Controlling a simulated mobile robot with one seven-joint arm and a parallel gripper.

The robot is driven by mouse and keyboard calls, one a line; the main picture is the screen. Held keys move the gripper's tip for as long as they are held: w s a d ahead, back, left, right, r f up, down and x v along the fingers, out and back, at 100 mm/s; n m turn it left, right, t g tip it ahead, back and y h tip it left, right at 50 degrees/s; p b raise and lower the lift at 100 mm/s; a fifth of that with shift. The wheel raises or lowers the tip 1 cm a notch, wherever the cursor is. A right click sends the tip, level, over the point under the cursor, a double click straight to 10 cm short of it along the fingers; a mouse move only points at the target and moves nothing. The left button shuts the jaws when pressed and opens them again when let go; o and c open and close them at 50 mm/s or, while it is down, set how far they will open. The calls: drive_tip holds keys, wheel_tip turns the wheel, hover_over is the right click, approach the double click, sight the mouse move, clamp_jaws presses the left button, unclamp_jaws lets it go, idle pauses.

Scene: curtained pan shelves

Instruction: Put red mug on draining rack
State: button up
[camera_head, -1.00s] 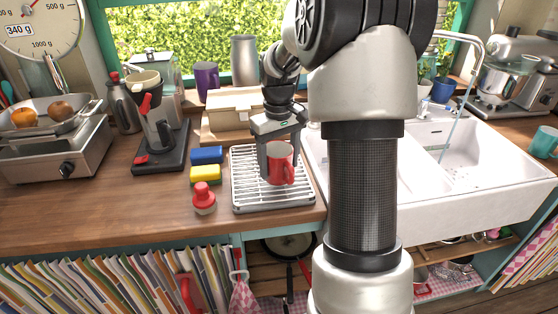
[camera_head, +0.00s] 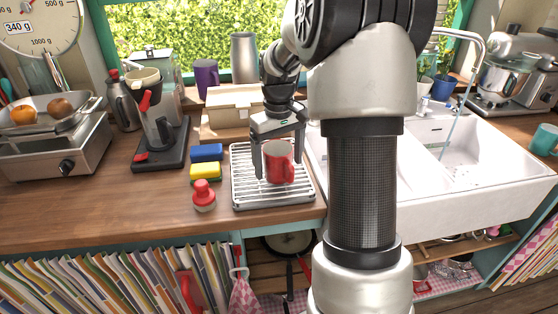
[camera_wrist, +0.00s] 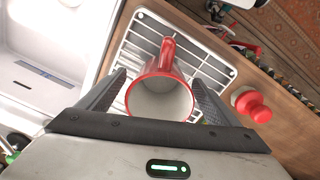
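The red mug (camera_head: 279,162) stands upright on the draining rack (camera_head: 240,190), with its white inside showing in the wrist view (camera_wrist: 160,98). Its handle (camera_wrist: 167,48) points away from my gripper in the wrist view. My gripper (camera_head: 279,165) is over the rack with one finger on each side of the mug. The fingers are spread wider than the mug, and a gap shows beside it in the wrist view (camera_wrist: 155,90). The mug's base is partly hidden in the wrist view.
A white double sink (camera_head: 430,165) is right of the rack. A cardboard box (camera_head: 230,110) stands behind. The wooden counter at left front is clear.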

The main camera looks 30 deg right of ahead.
wheel_tip(320, 180, up, 17)
drive_tip(key=p, duration=0.2)
drive_tip(key=shift+s+a+r, duration=0.15)
drive_tip(key=shift+r, duration=0.05)
idle(0.5)
clamp_jaws()
idle(0.3)
idle(1.0)
wheel_tip(320, 180, up, 12)
drive_tip(key=p, duration=1.1)
